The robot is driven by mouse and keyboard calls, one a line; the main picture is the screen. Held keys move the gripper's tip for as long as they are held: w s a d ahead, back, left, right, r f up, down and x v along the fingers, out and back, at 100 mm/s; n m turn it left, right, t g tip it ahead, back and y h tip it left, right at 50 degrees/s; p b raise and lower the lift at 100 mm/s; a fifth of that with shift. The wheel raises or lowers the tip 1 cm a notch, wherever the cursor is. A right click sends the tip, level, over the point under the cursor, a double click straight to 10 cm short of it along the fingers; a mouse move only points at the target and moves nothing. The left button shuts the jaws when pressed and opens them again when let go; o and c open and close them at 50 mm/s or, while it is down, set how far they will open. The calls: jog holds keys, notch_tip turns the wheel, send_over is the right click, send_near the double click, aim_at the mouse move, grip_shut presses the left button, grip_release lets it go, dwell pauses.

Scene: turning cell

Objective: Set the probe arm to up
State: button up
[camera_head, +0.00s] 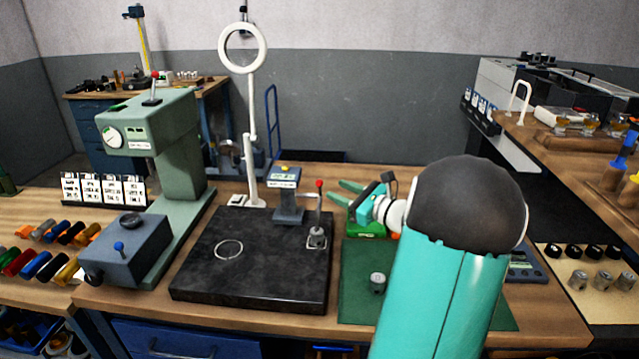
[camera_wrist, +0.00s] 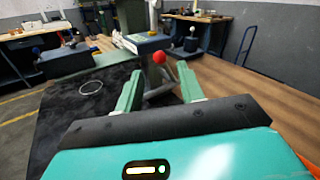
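A lever with a red ball knob (camera_head: 319,184) stands near upright on a small grey base (camera_head: 317,238) at the right side of the black plate. It may be the probe arm; no label on it is readable. A grey post with a blue-grey head (camera_head: 286,178) stands just behind it. My gripper (camera_head: 337,191) is open and empty, to the right of the knob, fingers pointing left. In the wrist view the red knob (camera_wrist: 159,57) appears beyond and between the open fingers (camera_wrist: 160,70), and contact is not visible. The lever's lower part is partly unclear there.
The black plate (camera_head: 220,270) carries a thin ring. A white ring lamp (camera_head: 243,48) rises behind it. A green press (camera_head: 165,140) and a blue-knobbed box (camera_head: 125,250) stand left. A green mat (camera_head: 355,280) with a metal cylinder (camera_head: 377,283) lies below my arm.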

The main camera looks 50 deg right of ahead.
aim_at(320, 180)
jog(key=w, duration=0.7)
jog(key=shift+w+a, duration=0.2)
jog(key=shift+a, duration=0.15)
grip_shut()
